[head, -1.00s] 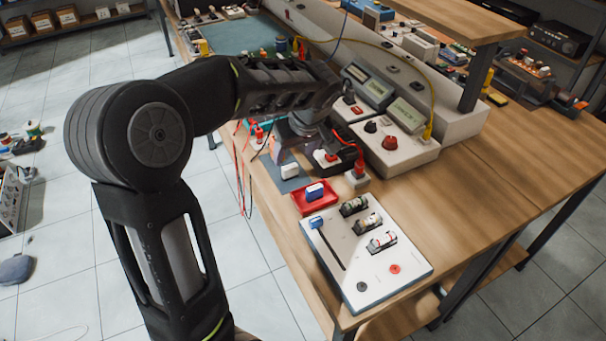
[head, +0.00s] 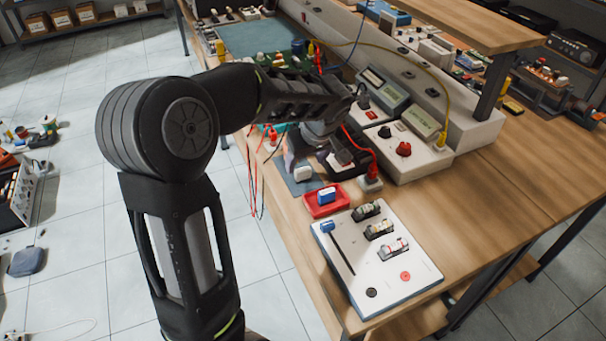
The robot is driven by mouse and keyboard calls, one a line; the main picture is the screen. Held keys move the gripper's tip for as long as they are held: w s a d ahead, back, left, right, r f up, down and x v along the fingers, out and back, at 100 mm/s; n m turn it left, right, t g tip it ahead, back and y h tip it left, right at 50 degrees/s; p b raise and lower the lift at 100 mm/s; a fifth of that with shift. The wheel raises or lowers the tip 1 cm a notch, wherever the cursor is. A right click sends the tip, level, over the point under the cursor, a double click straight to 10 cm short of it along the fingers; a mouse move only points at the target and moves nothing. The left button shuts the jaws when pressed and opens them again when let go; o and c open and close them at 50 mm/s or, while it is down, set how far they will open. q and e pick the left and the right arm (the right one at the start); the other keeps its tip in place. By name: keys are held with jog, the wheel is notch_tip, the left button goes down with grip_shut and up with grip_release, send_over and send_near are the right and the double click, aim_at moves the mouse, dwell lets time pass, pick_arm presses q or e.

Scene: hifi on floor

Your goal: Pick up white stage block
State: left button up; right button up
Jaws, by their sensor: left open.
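A small white block (head: 303,173) lies on a grey-blue mat (head: 293,187) near the front edge of the wooden workbench; I take it for the white stage block. My left gripper (head: 303,160) is open and points down just behind and above it, with the block showing in front of the fingers. I cannot tell whether a finger touches it. The gripper and wrist hide part of the mat. My right gripper is not in view.
A red tray (head: 340,205) with a blue-and-white block (head: 327,195) sits just in front. A white panel (head: 385,272) lies nearer. Meters (head: 385,90) and a red-leaded plug (head: 370,182) crowd the right. Red and black leads hang off the left edge.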

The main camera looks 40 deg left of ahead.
aim_at(303, 169)
pick_arm(q)
jog(key=shift+p+x, duration=0.6)
jog(key=shift+x, duration=2.05)
jog(key=shift+d, duration=0.1)
jog(key=shift+c, duration=0.5)
jog(key=c, duration=1.3)
